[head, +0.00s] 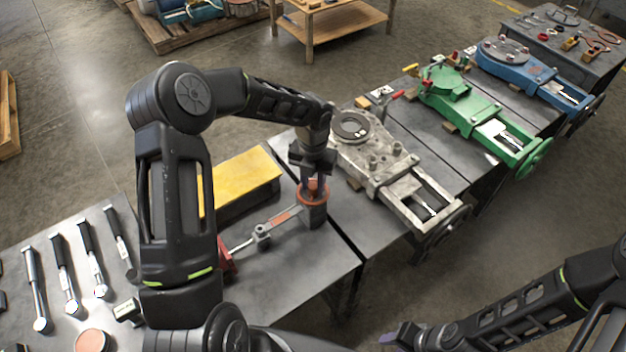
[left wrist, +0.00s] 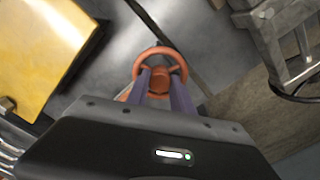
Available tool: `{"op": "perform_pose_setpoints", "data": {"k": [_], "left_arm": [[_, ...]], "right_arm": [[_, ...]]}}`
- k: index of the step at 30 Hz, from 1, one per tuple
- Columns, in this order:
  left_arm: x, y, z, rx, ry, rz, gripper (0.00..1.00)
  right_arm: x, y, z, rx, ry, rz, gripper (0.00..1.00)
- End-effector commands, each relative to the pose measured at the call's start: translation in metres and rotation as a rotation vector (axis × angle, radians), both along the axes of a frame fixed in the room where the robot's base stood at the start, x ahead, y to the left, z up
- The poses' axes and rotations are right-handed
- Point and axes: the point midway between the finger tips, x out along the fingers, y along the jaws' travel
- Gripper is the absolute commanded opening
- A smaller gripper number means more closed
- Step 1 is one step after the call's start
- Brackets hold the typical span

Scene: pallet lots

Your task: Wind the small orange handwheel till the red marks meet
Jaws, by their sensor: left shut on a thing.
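The small orange handwheel (head: 302,196) sits flat on top of a dark post on the grey bench, near the middle of the head view. It also shows in the left wrist view (left wrist: 183,64), with its rim, spokes and hub visible. My left gripper (head: 313,184) points down onto the wheel from above and is shut on it; its purple fingers (left wrist: 160,88) reach to the hub area. I cannot make out the red marks. My right gripper (head: 392,338) is at the bottom edge, away from the bench, its jaws too unclear to read.
A yellow-topped block (head: 245,178) stands left of the wheel. A grey bar with an orange section (head: 283,217) runs from the post toward a red part. A grey machine vise (head: 385,165) stands close on the right.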

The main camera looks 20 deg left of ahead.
Motion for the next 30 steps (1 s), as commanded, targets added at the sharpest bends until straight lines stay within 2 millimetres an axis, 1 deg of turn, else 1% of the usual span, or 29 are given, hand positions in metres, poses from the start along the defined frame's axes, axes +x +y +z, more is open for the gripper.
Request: {"op": "perform_pose_setpoints", "data": {"k": [6,19,20,27,30], "left_arm": [[0.0013,0.0003,0.0012,0.0,-0.003,-0.065,0.0],[0.0013,0.0002,0.0008,0.0,-0.004,-0.078,0.0],[0.0013,0.0002,0.0008,0.0,-0.004,-0.077,0.28],[0.0007,0.0001,0.0004,0.0,-0.002,-0.077,0.48],[0.0005,0.0,0.0002,0.0,-0.001,-0.077,0.49]], "right_arm": [[-0.0004,-0.0002,0.0032,-0.001,0.001,-0.001,0.36],[-0.0005,-0.0002,0.0031,-0.001,0.001,-0.001,0.36],[-0.0005,-0.0002,0.0031,-0.001,0.001,-0.001,0.36],[-0.0006,-0.0002,0.0031,-0.001,0.001,-0.001,0.36],[-0.0006,-0.0002,0.0031,-0.001,0.001,-0.001,0.36]]}}
